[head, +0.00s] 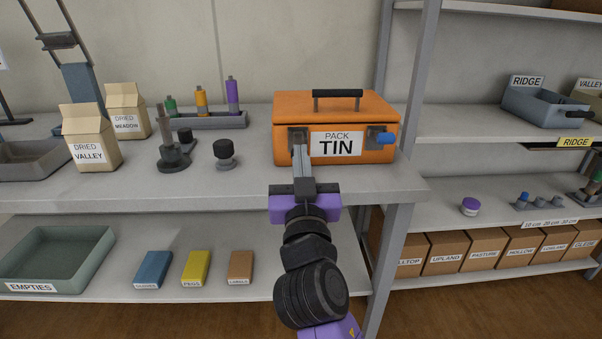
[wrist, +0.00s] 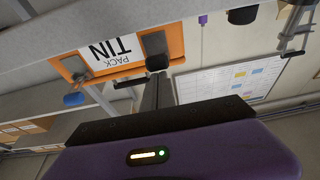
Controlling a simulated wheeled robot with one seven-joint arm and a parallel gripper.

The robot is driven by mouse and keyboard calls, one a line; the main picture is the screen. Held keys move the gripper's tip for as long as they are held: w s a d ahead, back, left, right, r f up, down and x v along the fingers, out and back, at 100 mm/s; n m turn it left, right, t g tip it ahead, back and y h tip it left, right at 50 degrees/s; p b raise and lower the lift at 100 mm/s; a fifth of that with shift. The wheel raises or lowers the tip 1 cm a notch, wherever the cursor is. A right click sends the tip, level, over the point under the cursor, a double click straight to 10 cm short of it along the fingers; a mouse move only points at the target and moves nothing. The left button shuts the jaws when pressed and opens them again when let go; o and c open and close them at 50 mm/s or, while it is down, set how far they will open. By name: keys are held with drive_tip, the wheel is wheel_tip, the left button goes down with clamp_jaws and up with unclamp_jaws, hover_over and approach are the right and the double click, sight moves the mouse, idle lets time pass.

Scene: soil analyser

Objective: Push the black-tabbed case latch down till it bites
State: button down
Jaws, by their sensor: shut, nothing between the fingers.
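The orange pack tin (head: 282,150) stands on the bench with a black handle on its lid. It shows upside down in the wrist view (wrist: 175,45). The black-tabbed latch (head: 297,132) is on the left of its front face. In the wrist view its grey plate and black tab (wrist: 157,62) show; the tab juts out just beyond my fingertips. My gripper (head: 299,150) is shut and empty, in front of the latch and partly hiding it in the head view. I cannot tell whether the fingertips (wrist: 157,76) touch the tab.
A second latch with a blue tab (head: 384,138) is on the tin's right front. A black-knobbed piece (head: 225,154) and a dark post on a base (head: 171,150) stand left of the tin. The bench front (head: 240,185) is clear.

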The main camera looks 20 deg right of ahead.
drive_tip(key=shift+w+d+f+b, duration=0.1)
drive_tip(key=shift+w+f+b, duration=0.05)
drive_tip(key=shift+f+b, duration=0.65)
drive_tip(key=shift+w+f+b, duration=0.1)
drive_tip(key=shift+f+b, duration=0.4)
drive_tip(key=shift+b, duration=0.45)
drive_tip(key=shift+w+d+f+b, duration=0.15)
drive_tip(key=shift+w+f+b, duration=0.35)
drive_tip(key=shift+f+b, duration=0.55)
drive_tip(key=shift+r, duration=0.3)
drive_tip(key=shift+s, duration=0.1)
